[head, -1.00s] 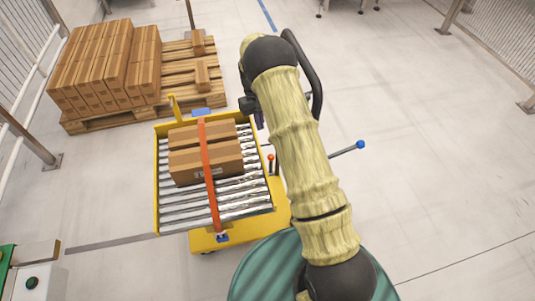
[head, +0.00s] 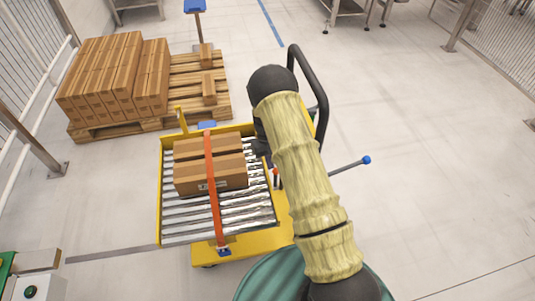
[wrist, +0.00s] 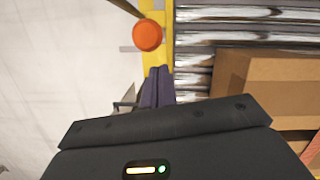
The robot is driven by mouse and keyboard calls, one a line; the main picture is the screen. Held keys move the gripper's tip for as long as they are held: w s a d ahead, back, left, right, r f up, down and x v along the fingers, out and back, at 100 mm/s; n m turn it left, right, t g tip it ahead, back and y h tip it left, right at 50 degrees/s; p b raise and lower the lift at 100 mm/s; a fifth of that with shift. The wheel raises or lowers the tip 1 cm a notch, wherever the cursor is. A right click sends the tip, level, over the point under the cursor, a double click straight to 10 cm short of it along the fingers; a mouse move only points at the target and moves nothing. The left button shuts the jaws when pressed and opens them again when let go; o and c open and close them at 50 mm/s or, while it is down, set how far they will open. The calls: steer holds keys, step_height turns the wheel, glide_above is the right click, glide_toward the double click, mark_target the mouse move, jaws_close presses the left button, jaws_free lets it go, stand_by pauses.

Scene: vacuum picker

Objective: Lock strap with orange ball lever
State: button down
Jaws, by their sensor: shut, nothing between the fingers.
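The orange ball (wrist: 147,35) tops a thin lever at the yellow edge of the cart in the wrist view. In the head view the orange ball (head: 275,171) shows small beside the cart's right side, close to my arm. The orange strap (head: 212,190) runs over two cardboard boxes (head: 210,175) on the rollers. My gripper (wrist: 157,88) is shut and empty, its dark fingers over the yellow edge, apart from the ball. In the head view my gripper (head: 262,148) is partly hidden at the cart's right edge, right of the boxes.
The yellow roller cart (head: 161,200) has a black push handle (head: 322,95) behind my arm. A blue ball lever (head: 366,160) sticks out to the right. A pallet (head: 185,118) with stacked boxes stands at the back left. The floor on the right is clear.

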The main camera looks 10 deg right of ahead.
steer(key=shift+s+d, duration=0.2)
steer(key=shift+s, duration=0.8)
